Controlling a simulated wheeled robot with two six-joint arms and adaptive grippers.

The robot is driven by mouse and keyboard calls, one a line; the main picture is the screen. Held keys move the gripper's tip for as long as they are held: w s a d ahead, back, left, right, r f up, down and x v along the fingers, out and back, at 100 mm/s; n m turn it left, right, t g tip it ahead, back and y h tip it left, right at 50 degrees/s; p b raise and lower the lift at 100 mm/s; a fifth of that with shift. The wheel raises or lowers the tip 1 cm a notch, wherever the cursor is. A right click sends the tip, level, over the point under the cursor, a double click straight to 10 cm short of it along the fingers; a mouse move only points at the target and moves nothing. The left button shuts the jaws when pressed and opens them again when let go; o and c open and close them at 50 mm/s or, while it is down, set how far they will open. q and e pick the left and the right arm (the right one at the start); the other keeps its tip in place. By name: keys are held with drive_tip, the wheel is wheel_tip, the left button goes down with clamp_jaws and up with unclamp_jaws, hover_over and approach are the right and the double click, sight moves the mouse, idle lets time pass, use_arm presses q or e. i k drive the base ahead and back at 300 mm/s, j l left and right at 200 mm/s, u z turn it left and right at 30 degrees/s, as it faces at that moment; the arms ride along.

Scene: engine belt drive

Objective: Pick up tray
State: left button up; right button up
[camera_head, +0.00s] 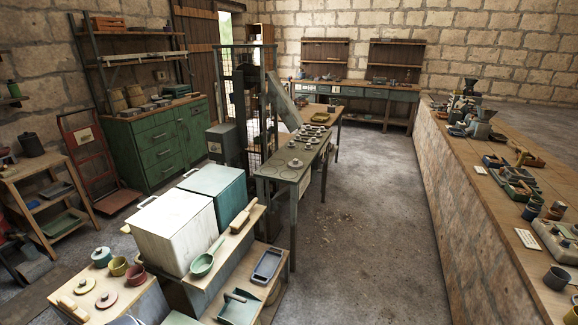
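Several trays are in view, and I cannot tell which one the task means. A blue-grey rectangular tray (267,265) lies on a low wooden stand at the bottom middle. A green tray-like pan (239,307) sits in front of it, with a dark bar across it. On the left wooden rack are a small dark tray (56,190) and a green tray (62,224). A green tray (517,190) with small parts in it lies on the long counter at right. Neither of my grippers is in view.
A white box (172,232) and a teal box (217,190) stand behind the low stand, with a green ladle (205,262) beside them. A narrow metal table (285,172) stands mid-room.

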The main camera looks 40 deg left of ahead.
sight(266, 266)
drive_tip(key=i+u, duration=0.3)
drive_tip(key=u, duration=0.15)
drive_tip(key=i+l+u, duration=0.15)
drive_tip(key=i+u, duration=0.25)
drive_tip(key=i+l+u, duration=0.15)
drive_tip(key=u, duration=0.3)
drive_tip(key=i+l+u, duration=0.3)
drive_tip(key=u, duration=0.15)
drive_tip(key=i+l+u, duration=0.2)
drive_tip(key=l+u, duration=0.2)
drive_tip(key=i+l+u, duration=0.1)
drive_tip(key=l+u, duration=0.35)
